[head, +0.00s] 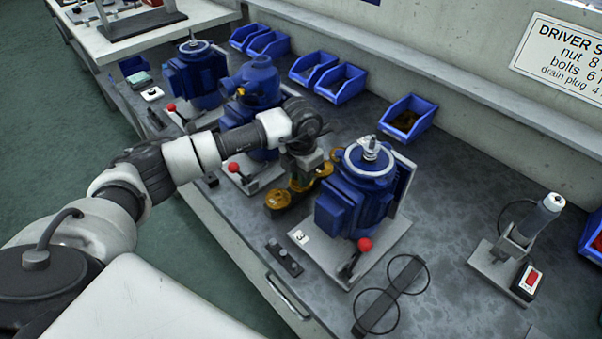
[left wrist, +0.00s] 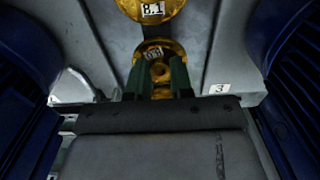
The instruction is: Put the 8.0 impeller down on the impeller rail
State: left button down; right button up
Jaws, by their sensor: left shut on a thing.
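My left gripper (head: 301,180) is low over the bench between two blue pumps, shut on a brass impeller. In the left wrist view this impeller (left wrist: 160,72) sits between the two green fingers (left wrist: 158,82); its small tag is turned and hard to read. Another brass impeller (left wrist: 152,8), tagged 8.1, lies just beyond it. In the head view brass impellers show on both sides of the gripper, one at the near left (head: 278,199) and one at the right (head: 325,168). The impeller rail is not clearly seen; I cannot tell whether the held impeller touches it. My right gripper is not in view.
A blue pump (head: 355,190) on a grey plate with a red-knobbed lever stands close right of the gripper. Another blue pump (head: 255,85) stands close left. Blue bins (head: 408,117) line the back. A dark stand with rings (head: 390,295) lies in front.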

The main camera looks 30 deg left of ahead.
pick_arm(q)
jog(key=shift+f, duration=0.15)
jog(key=c, duration=0.9)
grip_release()
notch_tip(320, 180, up, 9)
jog(key=p, duration=0.6)
dwell(0.5)
